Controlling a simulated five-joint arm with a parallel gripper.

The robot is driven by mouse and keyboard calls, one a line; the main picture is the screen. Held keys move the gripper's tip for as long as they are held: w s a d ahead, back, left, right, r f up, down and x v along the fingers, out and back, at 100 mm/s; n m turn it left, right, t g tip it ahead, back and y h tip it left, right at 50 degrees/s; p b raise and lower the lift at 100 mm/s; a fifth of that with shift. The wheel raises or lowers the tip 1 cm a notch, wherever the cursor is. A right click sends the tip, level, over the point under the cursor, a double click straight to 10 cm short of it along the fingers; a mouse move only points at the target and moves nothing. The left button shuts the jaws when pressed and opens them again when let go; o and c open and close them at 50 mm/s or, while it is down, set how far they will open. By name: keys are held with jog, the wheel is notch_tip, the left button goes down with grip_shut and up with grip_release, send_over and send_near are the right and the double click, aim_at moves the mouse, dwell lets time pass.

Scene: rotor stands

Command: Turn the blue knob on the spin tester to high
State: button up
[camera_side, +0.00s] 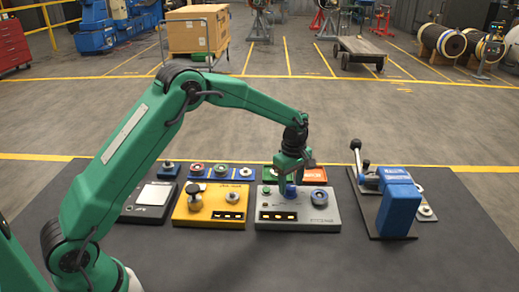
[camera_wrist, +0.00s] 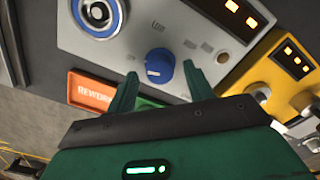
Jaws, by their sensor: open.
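The grey spin tester (camera_side: 297,215) stands on the dark mat, right of the yellow box. Its blue knob (camera_side: 290,192) is under my gripper (camera_side: 291,178). In the wrist view the blue knob (camera_wrist: 158,67) is round with a short white pointer mark on its left side. My gripper (camera_wrist: 161,78) is open, with one green finger on each side of the knob. I cannot tell whether the fingers touch it. Small print near the knob is too blurred to read.
A blue-ringed dial (camera_wrist: 97,14) sits beside the knob on the same panel. An orange block (camera_wrist: 90,91) lies close behind the tester. The yellow box (camera_side: 209,206) is to the left. A blue upright device (camera_side: 398,208) stands to the right with clear mat between.

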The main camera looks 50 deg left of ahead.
jog(key=shift+f, duration=0.25)
jog(key=c, duration=1)
